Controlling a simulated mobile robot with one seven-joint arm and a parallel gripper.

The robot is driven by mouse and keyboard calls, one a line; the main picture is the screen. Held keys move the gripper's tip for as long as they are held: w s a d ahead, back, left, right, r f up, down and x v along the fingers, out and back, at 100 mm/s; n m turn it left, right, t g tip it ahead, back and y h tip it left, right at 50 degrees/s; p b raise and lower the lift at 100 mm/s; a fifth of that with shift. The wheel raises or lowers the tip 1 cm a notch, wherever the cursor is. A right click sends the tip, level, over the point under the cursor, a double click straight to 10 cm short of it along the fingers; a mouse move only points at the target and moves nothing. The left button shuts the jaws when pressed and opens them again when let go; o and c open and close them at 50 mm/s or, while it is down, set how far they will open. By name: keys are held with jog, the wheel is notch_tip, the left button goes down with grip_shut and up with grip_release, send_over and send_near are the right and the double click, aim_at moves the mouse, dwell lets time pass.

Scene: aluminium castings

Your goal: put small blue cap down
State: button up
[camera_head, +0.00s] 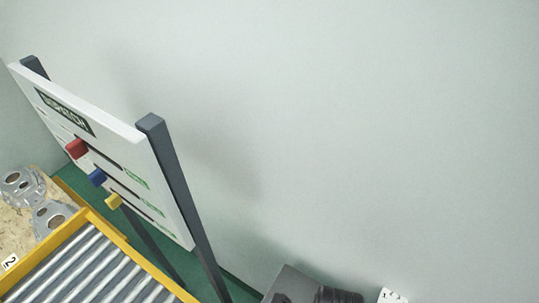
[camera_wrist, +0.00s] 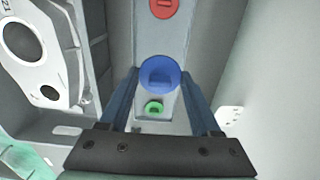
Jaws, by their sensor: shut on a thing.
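The small blue cap (camera_wrist: 159,75) is round with a raised bar across its face. In the wrist view it lies between the two fingertips of my gripper (camera_wrist: 160,78), which is shut on it. Behind it runs a long grey tray (camera_wrist: 178,40). A red cap (camera_wrist: 163,8) lies beyond the blue one, and a green cap (camera_wrist: 154,107) shows between my fingers. I cannot tell whether the blue cap touches the tray. Neither the cap nor my gripper can be made out in the head view.
A grey casting with round holes (camera_wrist: 35,45) stands left of my gripper in the wrist view. The head view shows a dispatch board (camera_head: 150,160) with coloured blocks, a yellow-framed roller conveyor (camera_head: 85,265), and castings (camera_head: 22,185) at left. A pale wall fills the right.

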notch_tip(320, 180, up, 4)
jog(key=shift+r+p, duration=0.15)
jog(key=shift+p, duration=1.1)
jog(key=w+a+f+n+b, duration=0.3)
jog(key=w+a+n+b, duration=0.1)
jog(key=n, duration=0.8)
jog(key=w+a+f+n+b, duration=0.4)
jog(key=a+n+b, duration=0.1)
jog(key=n, duration=0.7)
jog(key=shift+w+a+f+n, duration=0.15)
jog(key=shift+w+a+n, duration=0.1)
jog(key=shift+a+n, duration=0.15)
